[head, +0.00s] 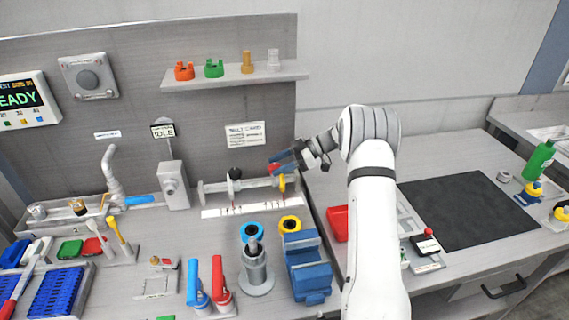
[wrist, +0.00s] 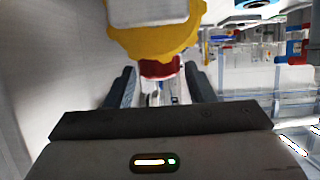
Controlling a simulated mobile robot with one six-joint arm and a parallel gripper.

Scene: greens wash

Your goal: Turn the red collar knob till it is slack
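The red collar knob (wrist: 160,69) shows in the wrist view just below a yellow scalloped part (wrist: 155,40), which hides some of it. My gripper (wrist: 158,72) has one dark finger on each side of the red knob, and gaps show between knob and fingers. In the head view my gripper (head: 285,161) is at the right end of the bench rail, with the red knob (head: 274,169) partly hidden by its blue-grey fingers. The yellow part (head: 282,183) hangs just below. Contact with the knob cannot be seen.
The horizontal rail (head: 230,186) stands over a white strip on the bench. A blue block (head: 307,268), a yellow ring (head: 290,224) and a grey holder (head: 256,272) stand in front. A shelf (head: 225,79) is above. A red bin (head: 338,223) is to the right.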

